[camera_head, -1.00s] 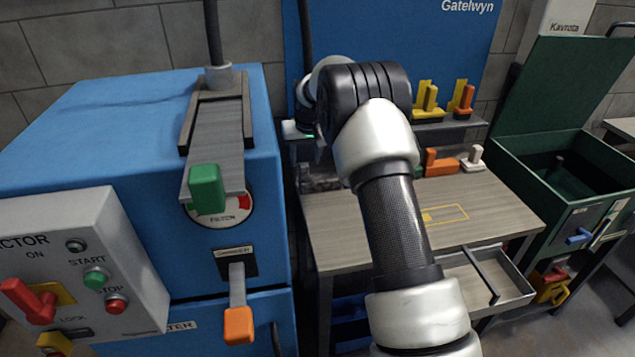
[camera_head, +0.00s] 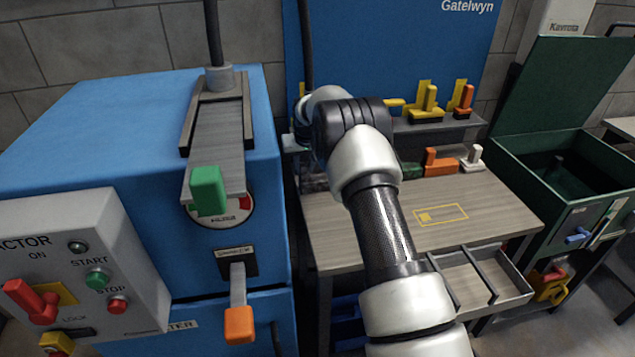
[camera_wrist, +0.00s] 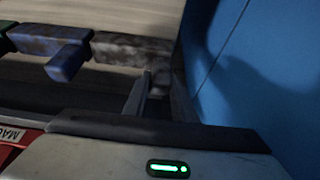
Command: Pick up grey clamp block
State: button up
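In the wrist view a worn grey block (camera_wrist: 130,49), likely the grey clamp block, sits at the right end of a row, beside a blue block with a rusty top (camera_wrist: 66,58). My gripper (camera_wrist: 161,80) points at the grey block's right end. Its fingers look apart, one light and one dark, close to the block. I cannot tell whether they touch it. In the head view my gripper is mostly hidden behind my arm, and the grey block cannot be made out clearly there.
A blue machine (camera_head: 110,120) stands at left; a blue panel (camera_wrist: 250,70) borders the right of the wrist view. A green bin (camera_head: 550,170) stands at right.

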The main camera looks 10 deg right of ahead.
grip_shut()
jog(key=shift+r, duration=0.15)
